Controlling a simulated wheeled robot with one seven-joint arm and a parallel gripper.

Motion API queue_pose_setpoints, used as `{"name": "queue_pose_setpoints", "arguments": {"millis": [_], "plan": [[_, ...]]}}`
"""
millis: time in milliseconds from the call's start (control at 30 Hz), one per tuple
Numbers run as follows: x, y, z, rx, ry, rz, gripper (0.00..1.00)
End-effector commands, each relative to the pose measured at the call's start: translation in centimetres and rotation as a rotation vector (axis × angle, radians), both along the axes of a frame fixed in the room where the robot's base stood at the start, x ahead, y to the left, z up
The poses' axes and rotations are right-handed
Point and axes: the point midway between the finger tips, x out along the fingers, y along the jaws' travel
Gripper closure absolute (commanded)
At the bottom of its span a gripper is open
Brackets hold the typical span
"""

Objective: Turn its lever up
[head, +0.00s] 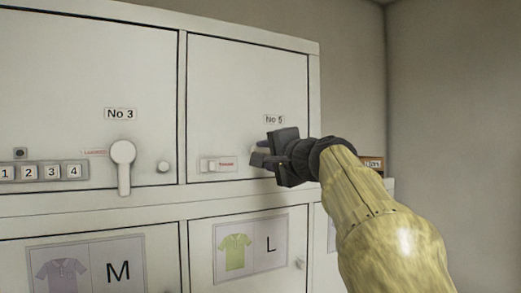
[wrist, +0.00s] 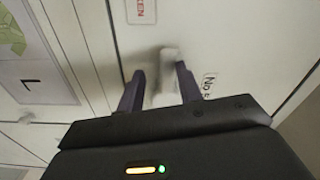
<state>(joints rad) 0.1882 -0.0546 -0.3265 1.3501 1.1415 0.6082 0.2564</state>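The No 5 locker door (head: 225,90) is closed in the head view, with its number plate (head: 274,119) above my gripper (head: 262,157). A pale lever (wrist: 169,62) on this door shows between my two fingers in the wrist view (wrist: 160,88). It appears to lie sideways, its free end toward the small red-lettered label. The fingers stand apart on either side of it, with a visible gap on the left and a narrower one on the right. I cannot tell whether the right finger touches it. In the head view my gripper mostly hides the lever.
The No 3 door (head: 85,85) at left has a white lever (head: 123,165) hanging down, a round knob (head: 163,167) and numbered buttons (head: 45,172). Lower doors carry M (head: 118,270) and L (head: 270,244) shirt signs.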

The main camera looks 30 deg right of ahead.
Motion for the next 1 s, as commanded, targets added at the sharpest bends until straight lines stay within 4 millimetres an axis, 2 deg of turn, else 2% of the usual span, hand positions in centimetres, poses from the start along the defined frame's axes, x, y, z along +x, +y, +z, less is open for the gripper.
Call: {"name": "queue_pose_setpoints", "arguments": {"millis": [200,400,1000], "plan": [[0.46,0.31,-0.17,0.001,0.002,0.005,0.60],[0.57,0.36,-0.34,0.002,0.006,0.007,1.00],[0.61,0.30,-0.46,0.002,0.008,0.006,1.00]]}}
